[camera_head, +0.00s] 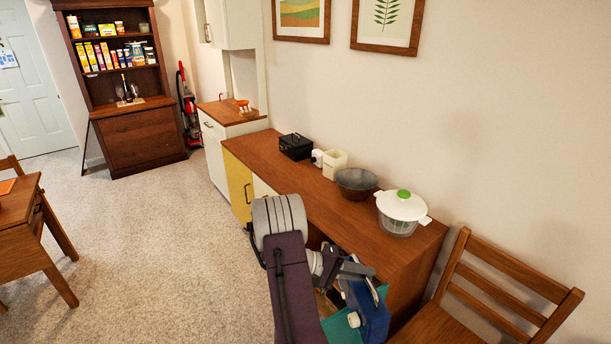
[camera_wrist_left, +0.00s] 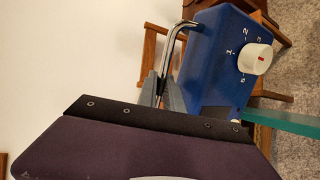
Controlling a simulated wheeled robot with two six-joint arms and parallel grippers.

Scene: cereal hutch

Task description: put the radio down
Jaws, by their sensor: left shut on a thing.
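The radio (camera_head: 372,314) is a blue box with a metal handle, in the lower middle of the head view, beside the front of the sideboard. The left wrist view shows the radio (camera_wrist_left: 215,55) close up, with a white dial and numbers on its face. My left gripper (camera_head: 357,271) is shut on the radio's handle, which also shows between the grey fingers in the left wrist view (camera_wrist_left: 161,92). The radio appears held off the floor; its underside is hidden. My right gripper is in neither view.
The wooden sideboard (camera_head: 295,184) carries a black box (camera_head: 296,146), white containers (camera_head: 334,164), a dark bowl (camera_head: 356,183) and a white-lidded pot (camera_head: 401,211). A teal panel (camera_head: 341,328) is close to the radio. A wooden chair (camera_head: 500,290) stands at right.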

